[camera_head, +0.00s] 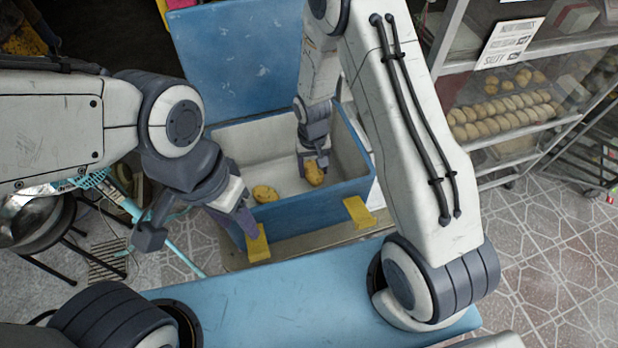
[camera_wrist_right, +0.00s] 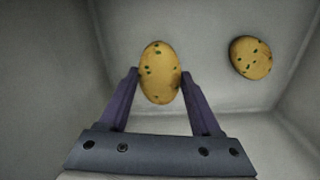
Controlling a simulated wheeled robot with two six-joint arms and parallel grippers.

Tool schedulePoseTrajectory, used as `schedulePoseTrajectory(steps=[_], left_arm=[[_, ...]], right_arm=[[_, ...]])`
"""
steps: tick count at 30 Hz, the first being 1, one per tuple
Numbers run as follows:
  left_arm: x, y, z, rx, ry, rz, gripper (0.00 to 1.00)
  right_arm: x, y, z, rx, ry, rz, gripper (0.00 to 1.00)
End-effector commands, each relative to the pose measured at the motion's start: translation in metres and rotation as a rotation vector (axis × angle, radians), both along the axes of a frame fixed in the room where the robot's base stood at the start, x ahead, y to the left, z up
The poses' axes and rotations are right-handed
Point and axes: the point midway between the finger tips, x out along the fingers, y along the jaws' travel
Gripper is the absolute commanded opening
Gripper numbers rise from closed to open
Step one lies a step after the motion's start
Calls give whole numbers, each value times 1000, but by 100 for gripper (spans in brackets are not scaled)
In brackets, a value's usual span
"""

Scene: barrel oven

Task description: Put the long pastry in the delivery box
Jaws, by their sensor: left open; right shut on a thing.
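The blue delivery box (camera_head: 310,211) stands open, with its lid (camera_head: 235,65) raised at the back and a pale inside. My right gripper (camera_head: 316,163) reaches down into the box and is shut on a golden, oval pastry with green specks (camera_head: 314,176). In the right wrist view this pastry (camera_wrist_right: 160,74) sits between the fingertips (camera_wrist_right: 158,80) and looks longer than wide. A second, rounder pastry (camera_head: 264,194) lies on the box floor to the left. It shows at the upper right of the wrist view (camera_wrist_right: 250,57). My left gripper (camera_head: 198,230) is open and empty, outside the box's left front corner.
A rack with shelves of pastries (camera_head: 505,110) stands at the right. Yellow latches (camera_head: 359,212) sit on the box's front. A round stool (camera_head: 40,225) and a turquoise frame (camera_head: 130,208) stand at the left. Tiled floor (camera_head: 550,250) is clear at lower right.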

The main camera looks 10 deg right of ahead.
Motion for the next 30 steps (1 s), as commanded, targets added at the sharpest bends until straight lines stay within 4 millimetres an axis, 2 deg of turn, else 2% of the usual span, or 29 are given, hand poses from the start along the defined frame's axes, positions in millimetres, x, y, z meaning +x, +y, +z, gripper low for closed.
schedulePoseTrajectory(steps=[9,22,23,24,25,30], left_arm=[[0,0,4,0,0,0,50],[0,0,0,0,0,0,50],[0,0,1,1,1,0,50],[0,0,2,0,0,0,50],[0,0,2,0,0,0,50],[0,0,2,0,0,0,50]], right_arm=[[0,1,-40,-1,2,4,10],[0,2,-49,0,-1,5,10],[0,2,-47,0,-1,5,76],[0,2,-47,0,-1,5,91],[0,2,-47,0,-1,5,95],[0,2,-47,0,-1,4,95]])
